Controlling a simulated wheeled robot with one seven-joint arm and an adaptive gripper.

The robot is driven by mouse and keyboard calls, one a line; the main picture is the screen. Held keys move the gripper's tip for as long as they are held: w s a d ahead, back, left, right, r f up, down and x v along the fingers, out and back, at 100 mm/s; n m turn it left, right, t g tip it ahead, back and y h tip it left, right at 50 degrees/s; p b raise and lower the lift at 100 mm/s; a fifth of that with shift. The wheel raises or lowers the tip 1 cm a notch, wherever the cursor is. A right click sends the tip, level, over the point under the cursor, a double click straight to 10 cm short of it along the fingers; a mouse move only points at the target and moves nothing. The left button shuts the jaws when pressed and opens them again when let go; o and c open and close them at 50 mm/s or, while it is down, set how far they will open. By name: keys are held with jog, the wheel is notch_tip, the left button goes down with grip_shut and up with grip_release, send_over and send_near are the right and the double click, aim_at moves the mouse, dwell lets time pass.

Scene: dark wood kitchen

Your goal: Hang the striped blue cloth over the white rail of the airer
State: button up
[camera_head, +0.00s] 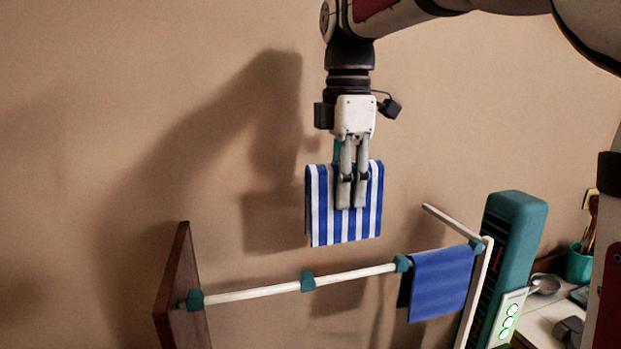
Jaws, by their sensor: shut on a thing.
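The striped blue and white cloth (319,215) hangs folded from my gripper (352,205) in the upper middle of the head view. My gripper points down and is shut on the cloth, its fingers overlapping the upper part of it. The cloth's lower edge is above the white rail (252,293) in the picture, with a gap between them. The rail of the airer runs from a brown board (178,290) on the left to a white end post (474,295) on the right. It carries several teal clips.
A plain blue cloth (440,284) hangs over the rail's right part. A teal unit with green lights (518,225) stands at the right end. Beyond it is a counter with a teal pot (579,265). The rail's left and middle stretches carry no cloth.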

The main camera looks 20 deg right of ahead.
jog(key=p, duration=0.2)
send_over(356, 272)
jog(key=shift+f+b, duration=3.15)
jog(key=shift+f, duration=4.05)
jog(key=o, duration=1.2)
jog(key=shift+o, duration=0.2)
jog(key=shift+r, duration=0.1)
